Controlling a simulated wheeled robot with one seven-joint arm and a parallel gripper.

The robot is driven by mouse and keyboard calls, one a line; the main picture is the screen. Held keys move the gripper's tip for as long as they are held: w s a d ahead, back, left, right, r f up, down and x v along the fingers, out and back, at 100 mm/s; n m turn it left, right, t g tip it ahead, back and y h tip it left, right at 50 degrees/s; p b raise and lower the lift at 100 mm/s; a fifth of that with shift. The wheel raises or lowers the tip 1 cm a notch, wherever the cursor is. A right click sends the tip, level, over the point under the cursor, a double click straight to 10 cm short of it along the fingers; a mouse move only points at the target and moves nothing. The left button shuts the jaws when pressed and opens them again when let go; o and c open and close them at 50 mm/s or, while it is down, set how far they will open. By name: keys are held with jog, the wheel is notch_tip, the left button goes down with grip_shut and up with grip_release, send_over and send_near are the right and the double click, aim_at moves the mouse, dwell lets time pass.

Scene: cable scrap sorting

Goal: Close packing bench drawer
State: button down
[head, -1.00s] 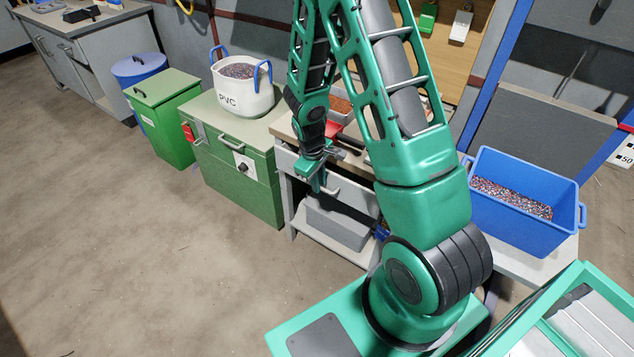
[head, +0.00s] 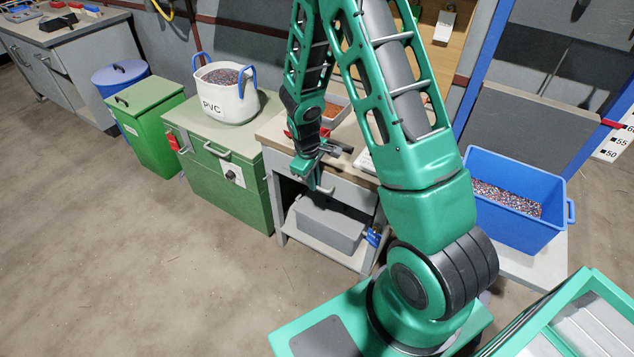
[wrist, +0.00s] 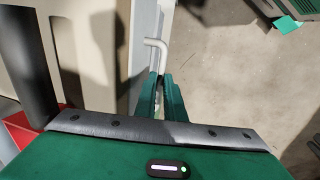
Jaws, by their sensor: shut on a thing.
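The packing bench (head: 268,132) stands in the middle of the head view, with a wooden top and a grey drawer (head: 352,194) below it. My gripper (head: 318,186) is in front of the drawer, at its pale bar handle (head: 328,190). The handle also shows in the wrist view (wrist: 154,42), where the fingers of my gripper (wrist: 160,92) are close together on it. The drawer front (wrist: 138,50) runs beside the bench in that view. My arm hides part of the bench, and I cannot tell whether the drawer is fully shut.
A grey bin (head: 328,226) sits on the bench's lower shelf. Left of the bench are a green cabinet (head: 225,185) bearing a white PVC tub (head: 228,104) and a green bin (head: 152,130). A blue crate (head: 515,225) is at right. The floor at front left is clear.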

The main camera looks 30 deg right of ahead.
jog(key=shift+w+d, duration=0.1)
jog(key=shift+d, duration=0.25)
jog(key=c, duration=2.1)
grip_release()
jog(key=shift+a+r, duration=0.15)
jog(key=r, duration=0.3)
jog(key=a+r, duration=0.1)
jog(key=r, duration=0.3)
jog(key=s+r, duration=0.1)
jog(key=r, duration=0.2)
jog(key=shift+a+r, duration=0.15)
jog(key=shift+a, duration=0.2)
